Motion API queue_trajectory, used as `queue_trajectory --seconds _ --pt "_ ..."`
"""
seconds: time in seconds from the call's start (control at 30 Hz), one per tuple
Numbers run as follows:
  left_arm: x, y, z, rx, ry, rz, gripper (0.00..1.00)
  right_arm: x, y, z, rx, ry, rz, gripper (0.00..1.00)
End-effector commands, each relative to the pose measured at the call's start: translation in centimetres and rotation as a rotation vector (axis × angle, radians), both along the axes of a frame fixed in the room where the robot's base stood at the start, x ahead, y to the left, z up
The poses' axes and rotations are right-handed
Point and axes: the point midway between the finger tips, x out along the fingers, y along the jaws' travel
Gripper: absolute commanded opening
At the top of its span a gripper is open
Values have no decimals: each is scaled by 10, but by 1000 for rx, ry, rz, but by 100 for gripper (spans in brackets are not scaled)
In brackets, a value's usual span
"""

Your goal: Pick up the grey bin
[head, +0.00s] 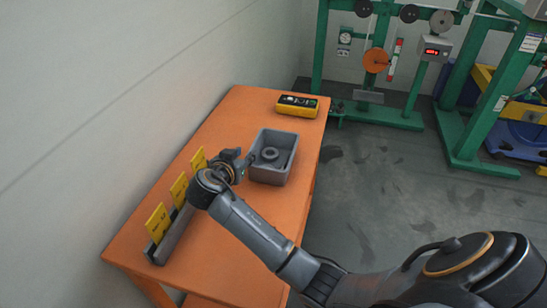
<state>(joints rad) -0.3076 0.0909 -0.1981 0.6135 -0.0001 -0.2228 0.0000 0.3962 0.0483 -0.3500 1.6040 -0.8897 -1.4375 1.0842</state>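The grey bin (264,174) stands upright on the orange table (222,132). It is open at the top, and a grey ring-shaped part (269,153) lies inside it. My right arm comes in from the right across the front of the table. My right gripper (246,160) is at the left side of the bin, close to its left wall. I cannot tell whether the fingers touch the bin or how far apart they are. My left gripper is not in view.
A dark rail with several yellow cards (158,222) stands along the table's left side, near my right wrist. A yellow-and-black device (297,106) lies at the table's far end. Green machine frames (476,120) stand beyond, across grey floor.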

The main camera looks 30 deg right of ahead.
Motion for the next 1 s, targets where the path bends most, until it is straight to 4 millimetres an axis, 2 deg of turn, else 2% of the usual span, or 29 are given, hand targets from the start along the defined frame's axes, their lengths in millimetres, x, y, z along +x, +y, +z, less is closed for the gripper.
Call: queue_trajectory --seconds 0.07,0.17,0.37,0.53,0.7,0.93,0.97,1.0 --pt "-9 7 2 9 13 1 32 9 -11 -4 -5 1 -2 31" --pt "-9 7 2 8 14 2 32 16 -19 -9 -4 1 0 31" --pt "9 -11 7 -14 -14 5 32 23 -30 -14 -2 1 0 31" --pt "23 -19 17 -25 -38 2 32 35 -51 -23 -5 3 -2 31" --pt "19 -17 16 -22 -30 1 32 46 -61 -32 -2 0 2 31" --pt "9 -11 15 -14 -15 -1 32 47 -62 -33 0 0 1 31" --pt "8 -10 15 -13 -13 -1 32 47 -62 -33 0 0 1 29" --pt "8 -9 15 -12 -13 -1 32 47 -62 -33 0 0 1 20"
